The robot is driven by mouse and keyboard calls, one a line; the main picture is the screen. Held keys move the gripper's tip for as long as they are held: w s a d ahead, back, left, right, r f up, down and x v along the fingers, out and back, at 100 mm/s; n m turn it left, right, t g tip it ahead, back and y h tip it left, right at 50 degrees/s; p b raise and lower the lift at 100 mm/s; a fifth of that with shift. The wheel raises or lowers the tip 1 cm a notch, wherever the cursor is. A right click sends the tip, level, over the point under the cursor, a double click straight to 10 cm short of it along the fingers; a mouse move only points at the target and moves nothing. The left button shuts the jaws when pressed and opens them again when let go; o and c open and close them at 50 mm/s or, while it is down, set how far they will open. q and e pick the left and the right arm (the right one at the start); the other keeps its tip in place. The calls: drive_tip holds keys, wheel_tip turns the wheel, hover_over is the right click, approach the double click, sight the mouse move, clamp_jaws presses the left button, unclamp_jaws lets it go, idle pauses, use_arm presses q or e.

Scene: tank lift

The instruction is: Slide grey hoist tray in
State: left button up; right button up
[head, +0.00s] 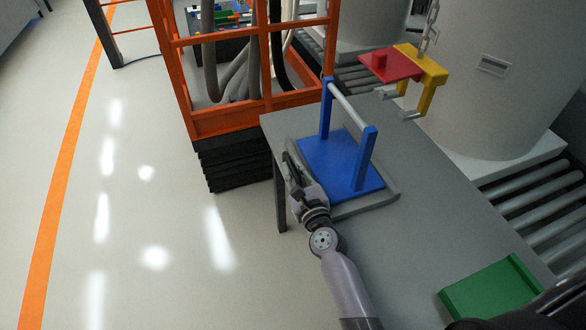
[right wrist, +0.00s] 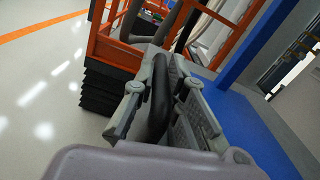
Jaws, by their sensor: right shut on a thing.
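The grey tray (head: 365,206) lies on the grey table under a blue frame (head: 325,160), and its rounded rim shows around the blue base. The blue frame has two uprights and a pale crossbar. My right gripper (head: 291,172) is at the tray's left side, by the table edge. In the right wrist view my right gripper (right wrist: 160,95) is shut with a dark rounded bar (right wrist: 159,85) between its fingers, which looks like the tray's near edge or handle. The fingers hide part of it. My left gripper is not in view.
A yellow hook (head: 432,80) with a red block (head: 390,65) hangs from a chain above the table's back. A green block (head: 490,292) lies on the table (head: 430,220) at the lower right. An orange lift cage (head: 230,121) stands beyond the left edge. Open floor lies left.

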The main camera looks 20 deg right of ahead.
sight(349, 185)
clamp_jaws()
drive_tip(key=d, duration=0.4)
drive_tip(key=d+b, duration=0.1)
drive_tip(key=d, duration=0.7)
drive_tip(key=shift+w+d+b, duration=0.25)
drive_tip(key=shift+d+b, duration=0.05)
drive_tip(key=o, duration=0.8)
unclamp_jaws()
drive_tip(key=shift+a+r, duration=0.1)
drive_tip(key=shift+c, duration=0.2)
drive_tip(key=shift+s, duration=3.8)
